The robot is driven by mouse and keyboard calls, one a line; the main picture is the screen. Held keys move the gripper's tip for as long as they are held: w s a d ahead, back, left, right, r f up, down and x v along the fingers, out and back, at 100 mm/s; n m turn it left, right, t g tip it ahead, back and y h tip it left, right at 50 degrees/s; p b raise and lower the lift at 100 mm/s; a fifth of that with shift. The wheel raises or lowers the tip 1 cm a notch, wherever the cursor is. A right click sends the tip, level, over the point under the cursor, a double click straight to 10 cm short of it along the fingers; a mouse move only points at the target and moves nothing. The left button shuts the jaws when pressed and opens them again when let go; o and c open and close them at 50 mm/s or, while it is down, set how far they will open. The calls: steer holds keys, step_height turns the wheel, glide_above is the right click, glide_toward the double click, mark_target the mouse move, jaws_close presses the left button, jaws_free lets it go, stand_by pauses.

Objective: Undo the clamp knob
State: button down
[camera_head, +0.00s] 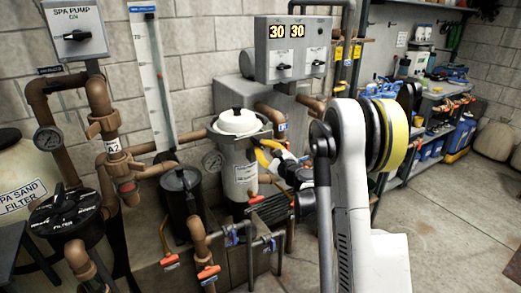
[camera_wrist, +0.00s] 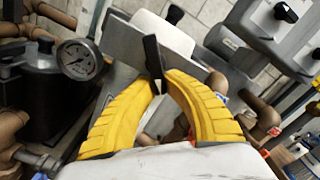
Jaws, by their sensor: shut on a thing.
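The clamp knob (camera_wrist: 152,56) is a dark, narrow, tilted bar between my fingertips in the wrist view. My gripper (camera_wrist: 161,80) has two yellow ribbed fingers, shut on its lower part; the upper part sticks out beyond them. The white canister (camera_head: 240,170) stands upright in the head view, with a white lid (camera_head: 240,122) and a small black top handle (camera_head: 237,110). My gripper (camera_head: 267,153) is at the canister's right side, just below the lid. The knob is too small to make out in the head view. The lid also shows in the wrist view (camera_wrist: 160,35), behind the knob.
A grey control box (camera_head: 292,50) hangs above right. Pipes and red-handled valves (camera_head: 208,272) crowd below. The floor (camera_head: 450,215) at right is open.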

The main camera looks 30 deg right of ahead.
steer(key=n, duration=0.3)
steer(key=r+n, duration=0.1)
steer(key=shift+d+n, duration=0.3)
steer(key=shift+d, duration=0.05)
steer(key=shift+d+r+n, duration=0.1)
steer(key=shift+r+n, duration=0.1)
steer(key=shift+n, duration=0.7)
steer(key=shift+r+n, duration=0.15)
steer(key=shift+n, duration=0.75)
steer(key=c, duration=1.4)
jaws_free()
steer(key=shift+c, duration=0.2)
steer(key=s, duration=1.2)
steer(key=shift+d, duration=0.2)
